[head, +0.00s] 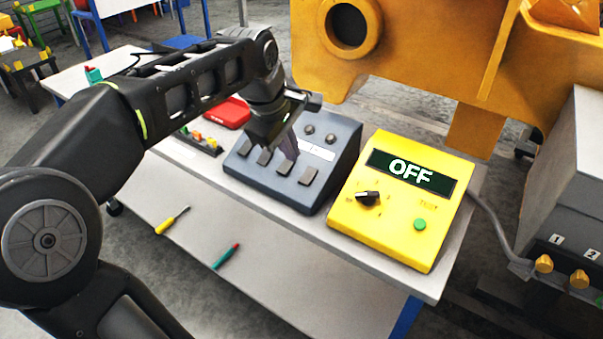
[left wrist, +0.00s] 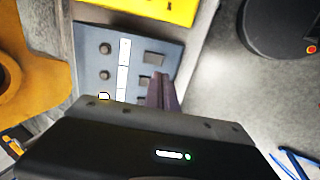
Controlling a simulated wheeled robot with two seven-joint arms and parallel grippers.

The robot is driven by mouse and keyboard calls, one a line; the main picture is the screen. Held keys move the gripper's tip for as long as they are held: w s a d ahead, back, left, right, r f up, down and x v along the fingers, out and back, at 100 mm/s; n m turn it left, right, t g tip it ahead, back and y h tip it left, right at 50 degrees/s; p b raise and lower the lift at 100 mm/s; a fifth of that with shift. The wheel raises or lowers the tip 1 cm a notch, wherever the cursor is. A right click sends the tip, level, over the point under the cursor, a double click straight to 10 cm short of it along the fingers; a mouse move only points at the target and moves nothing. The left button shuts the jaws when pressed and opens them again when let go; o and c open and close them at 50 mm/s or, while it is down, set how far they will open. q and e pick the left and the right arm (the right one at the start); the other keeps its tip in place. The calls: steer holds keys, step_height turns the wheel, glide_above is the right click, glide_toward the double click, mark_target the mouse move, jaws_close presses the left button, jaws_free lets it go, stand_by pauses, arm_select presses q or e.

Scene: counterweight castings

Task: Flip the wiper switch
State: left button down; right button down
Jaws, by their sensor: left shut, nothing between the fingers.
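The label is too small to read, so I cannot tell which rocker is the wiper switch. My left gripper (head: 290,153) is shut and empty, fingers pointing down at the rocker row. In the left wrist view the fingertips (left wrist: 161,80) are close over the rockers and partly hide them; one rocker (left wrist: 154,58) shows clear beyond them. I cannot tell whether the fingertips touch a rocker.
A yellow box (head: 350,215) with an OFF display, a black knob and a green button stands right of the panel. A red case (head: 231,113) lies behind it at left. Two screwdrivers (head: 172,221) lie on the lower surface. A large orange casting (head: 420,50) stands behind the table.

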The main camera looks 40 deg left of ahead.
mark_target(304, 182)
arm_select(q)
steer(key=p+x, duration=0.1)
steer(key=x, duration=0.9)
steer(key=shift+f, duration=0.15)
steer(key=shift+w+a, duration=0.1)
steer(key=shift+f+b, duration=0.3)
steer(key=shift+b, duration=0.05)
steer(key=shift+r, duration=0.1)
steer(key=shift+r+p, duration=0.6)
steer(key=shift+r, duration=0.15)
steer(key=shift+r, duration=0.15)
